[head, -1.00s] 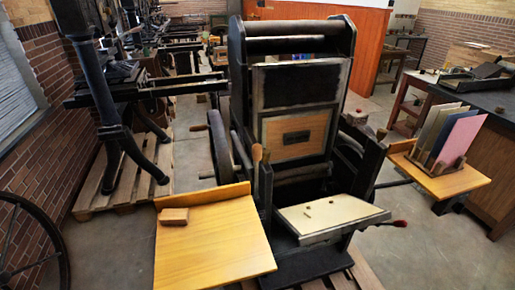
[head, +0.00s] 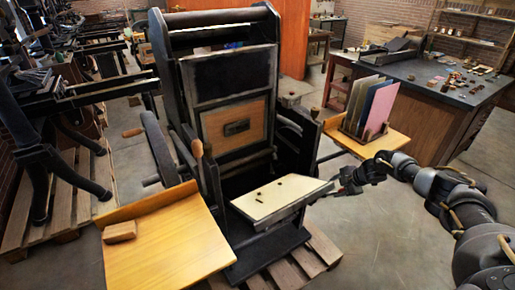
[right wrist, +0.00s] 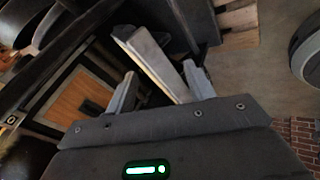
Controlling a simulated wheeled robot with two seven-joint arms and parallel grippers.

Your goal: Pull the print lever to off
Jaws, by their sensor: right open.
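The hand press (head: 232,100) stands mid-view with its pale tilted board (head: 282,196) in front. An upright lever with a wooden knob (head: 197,148) rises at the left of the board. A rod with a dark red tip showed earlier by the board's right corner; my right gripper now covers that spot. I cannot tell which of these is the print lever. My right gripper (head: 345,181) is open beside the board's right corner. In the right wrist view its fingers (right wrist: 162,88) are apart, with the board's edge (right wrist: 150,55) beyond them. My left gripper is out of view.
A wooden side table (head: 165,245) with a small block (head: 119,231) is at the left. A shelf (head: 385,143) with upright coloured sheets (head: 380,104) stands at the right, close behind my right arm. Pallet slats (head: 310,262) lie under the press.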

